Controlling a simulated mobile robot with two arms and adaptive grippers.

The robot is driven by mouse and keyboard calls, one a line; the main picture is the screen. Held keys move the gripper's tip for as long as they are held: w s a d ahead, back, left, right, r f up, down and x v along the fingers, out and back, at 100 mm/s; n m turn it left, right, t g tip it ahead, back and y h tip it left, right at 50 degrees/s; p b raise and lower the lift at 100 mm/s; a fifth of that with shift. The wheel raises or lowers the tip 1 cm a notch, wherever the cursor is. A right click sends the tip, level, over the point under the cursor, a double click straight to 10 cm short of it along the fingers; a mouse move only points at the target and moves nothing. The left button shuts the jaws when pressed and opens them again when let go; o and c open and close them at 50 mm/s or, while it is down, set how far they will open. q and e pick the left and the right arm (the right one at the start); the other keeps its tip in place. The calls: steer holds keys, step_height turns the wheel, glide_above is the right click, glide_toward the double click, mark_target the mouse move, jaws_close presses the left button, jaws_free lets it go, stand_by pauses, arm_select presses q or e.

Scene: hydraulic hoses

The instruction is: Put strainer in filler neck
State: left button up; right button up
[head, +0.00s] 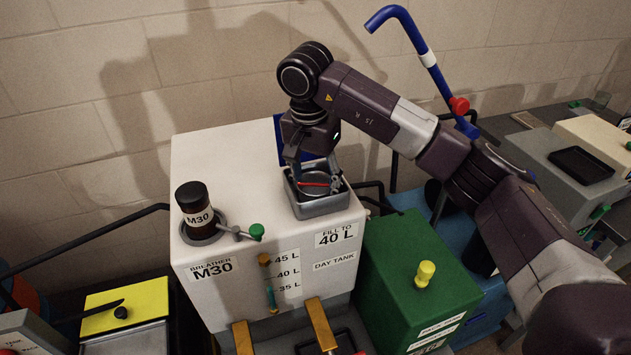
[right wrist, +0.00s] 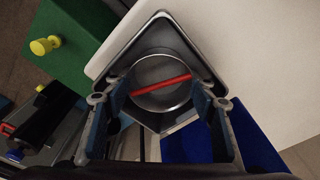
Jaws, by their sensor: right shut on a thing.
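The strainer (right wrist: 160,98), a round metal cup with a red bar across it, shows between the fingers of my right gripper (right wrist: 160,101) in the right wrist view. My right gripper is shut on it. In the head view my right gripper (head: 315,180) points down over the filler neck (head: 320,206), an open square metal box on top of the white tank. The strainer's red bar (head: 314,184) shows within the neck's outline. I cannot tell how deep the strainer sits or whether it touches the neck's bottom. My left gripper is not in view.
The white tank (head: 215,153) carries a dark M30 breather (head: 193,196) left of the neck. A blue lid (head: 280,140) stands up behind the neck. A green box (head: 405,265) with a yellow knob is at right. A blue pipe (head: 418,50) rises behind my arm.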

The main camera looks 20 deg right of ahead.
mark_target(314, 185)
steer(key=shift+f, duration=0.1)
steer(key=o, duration=0.8)
steer(key=shift+o, duration=0.2)
steer(key=r+b, duration=0.1)
steer(key=r, duration=0.1)
steer(key=r+b, duration=0.1)
steer(key=r, duration=0.1)
steer(key=shift+s+a+r, duration=0.1)
steer(key=shift+a+r, duration=0.1)
steer(key=shift+r, duration=0.1)
step_height(314, 185, up, 8)
steer(key=shift+s+a+f+b, duration=0.2)
steer(key=shift+s+a+b, duration=0.15)
steer(key=shift+s, duration=0.05)
